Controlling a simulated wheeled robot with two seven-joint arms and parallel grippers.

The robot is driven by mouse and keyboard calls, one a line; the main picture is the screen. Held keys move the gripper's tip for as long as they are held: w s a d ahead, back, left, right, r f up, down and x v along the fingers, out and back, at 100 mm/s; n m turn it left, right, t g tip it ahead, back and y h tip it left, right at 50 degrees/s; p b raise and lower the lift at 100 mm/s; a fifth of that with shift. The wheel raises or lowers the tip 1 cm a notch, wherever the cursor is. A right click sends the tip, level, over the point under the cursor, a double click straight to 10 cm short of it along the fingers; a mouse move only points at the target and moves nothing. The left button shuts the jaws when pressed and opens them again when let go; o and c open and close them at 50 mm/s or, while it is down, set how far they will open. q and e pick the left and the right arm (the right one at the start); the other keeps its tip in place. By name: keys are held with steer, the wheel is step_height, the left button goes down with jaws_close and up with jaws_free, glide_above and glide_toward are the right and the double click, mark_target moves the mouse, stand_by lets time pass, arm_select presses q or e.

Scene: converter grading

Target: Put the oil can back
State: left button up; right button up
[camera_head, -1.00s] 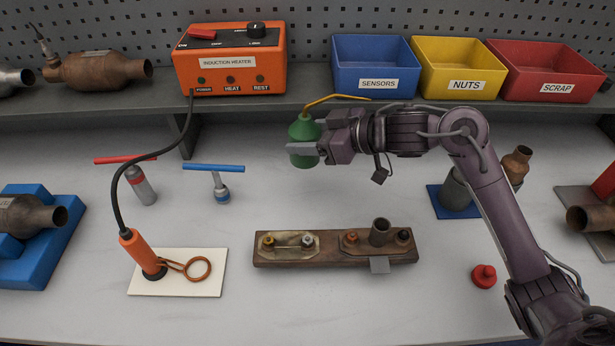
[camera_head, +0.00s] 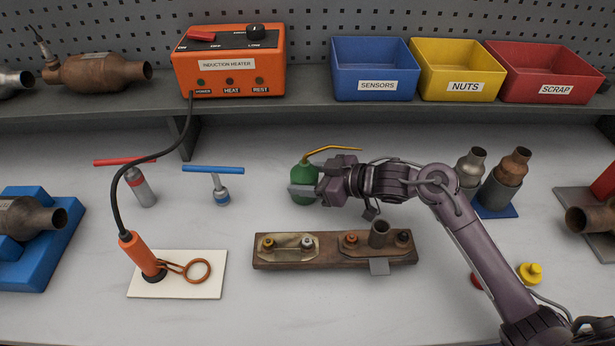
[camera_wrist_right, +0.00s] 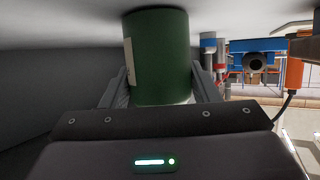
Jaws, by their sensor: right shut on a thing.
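The green oil can (camera_head: 303,173) with a bent yellow spout is in the middle of the bench in the head view, upright. My right gripper (camera_head: 306,191) is shut on its body from the right side. In the right wrist view the can's green body (camera_wrist_right: 158,55) stands between the two fingers (camera_wrist_right: 160,95). Its base looks close to the bench top, but I cannot tell if it touches. My left gripper is not in view.
A wooden block with fittings (camera_head: 335,262) lies in front of the can. Blue-handled (camera_head: 221,187) and red-handled (camera_head: 141,187) tools stand to its left. The shelf behind bears an induction heater (camera_head: 230,62) and blue (camera_head: 373,90), yellow (camera_head: 457,92) and red (camera_head: 540,93) bins.

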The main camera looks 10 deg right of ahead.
steer(key=shift+f, duration=0.15)
steer(key=o, duration=1.3)
steer(key=shift+r, duration=0.2)
steer(key=shift+b+v, duration=0.65)
steer(key=shift+v, duration=5.35)
